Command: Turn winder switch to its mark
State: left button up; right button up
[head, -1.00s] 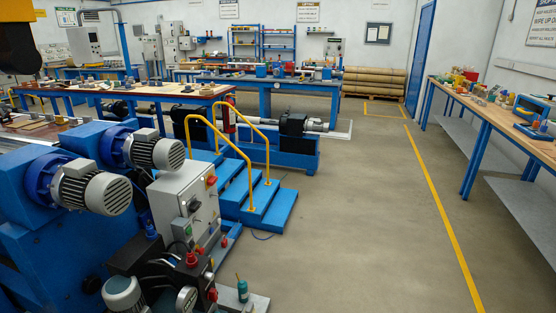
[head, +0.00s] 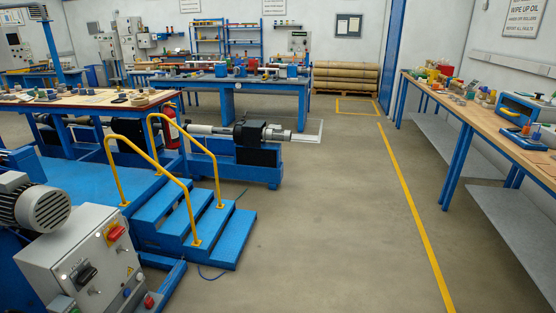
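A grey control box (head: 84,262) stands at the lower left of the head view, beside a blue machine with a grey motor (head: 36,208). Its sloped face carries a black rotary switch (head: 87,275), a red knob on a yellow plate (head: 116,233), and several small buttons and lamps. I cannot tell which of these is the winder switch, and no mark is readable at this distance. Neither of my grippers shows in the head view.
Blue steps (head: 190,218) with yellow handrails (head: 146,168) stand right of the box. A long workbench (head: 482,122) runs along the right wall. A low blue machine (head: 235,168) stands behind the steps. Open floor with a yellow line (head: 407,206) lies between.

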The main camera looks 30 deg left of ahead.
aim_at(115, 233)
jog(key=u, duration=0.1)
jog(key=i, duration=1.25)
jog(key=u, duration=1.1)
jog(key=i, duration=0.9)
jog(key=u, duration=0.85)
